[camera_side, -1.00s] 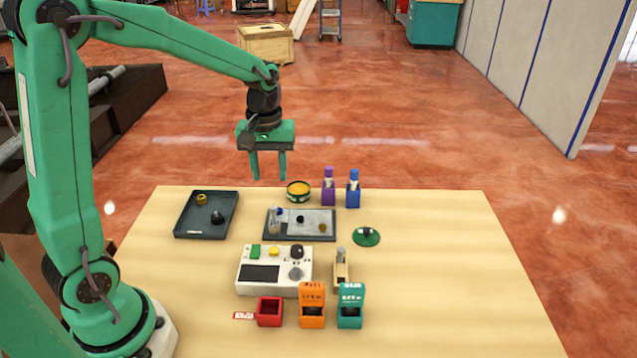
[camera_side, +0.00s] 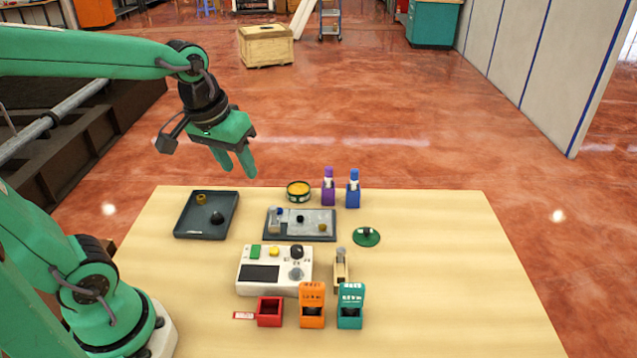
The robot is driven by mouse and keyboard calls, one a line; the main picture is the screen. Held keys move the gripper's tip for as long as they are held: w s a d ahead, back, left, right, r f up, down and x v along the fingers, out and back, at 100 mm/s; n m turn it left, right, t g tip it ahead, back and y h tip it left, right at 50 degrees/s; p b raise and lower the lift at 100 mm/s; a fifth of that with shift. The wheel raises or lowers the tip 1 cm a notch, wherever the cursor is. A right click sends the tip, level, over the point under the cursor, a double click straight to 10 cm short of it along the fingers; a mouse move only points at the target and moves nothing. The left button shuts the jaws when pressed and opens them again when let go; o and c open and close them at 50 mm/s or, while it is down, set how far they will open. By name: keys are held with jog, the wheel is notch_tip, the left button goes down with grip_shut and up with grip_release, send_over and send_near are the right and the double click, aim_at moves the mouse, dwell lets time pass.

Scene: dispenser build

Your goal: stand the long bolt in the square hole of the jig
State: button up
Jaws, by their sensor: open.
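My gripper (camera_side: 239,172) is open and empty, tilted, in the air above and behind the table's back left part. A dark flat tray with a pale grey plate (camera_side: 312,218) lies mid-table. Several small parts are on it, among them an upright silvery piece (camera_side: 274,220) at its left end. A small tan block (camera_side: 341,278) with a grey metal piece (camera_side: 341,256) at its top stands right of the white panel box. Which of these are the long bolt and the jig is too small to tell, and no square hole shows clearly.
A dark tray (camera_side: 185,228) holds a brass ring and a black knob. Also here are a white panel box (camera_side: 305,275), a yellow-topped tin (camera_side: 298,192), purple and blue bottles, a green disc (camera_side: 366,237), and red, orange and teal boxes in front. The table's right side is clear.

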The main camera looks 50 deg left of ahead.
jog(key=s+d+m+t, duration=0.1)
jog(key=s+m+t, duration=0.1)
jog(key=s, duration=0.4)
jog(key=shift+s+d+r+m, duration=0.3)
jog(key=shift+d+r+m, duration=0.1)
jog(key=shift+m, duration=0.4)
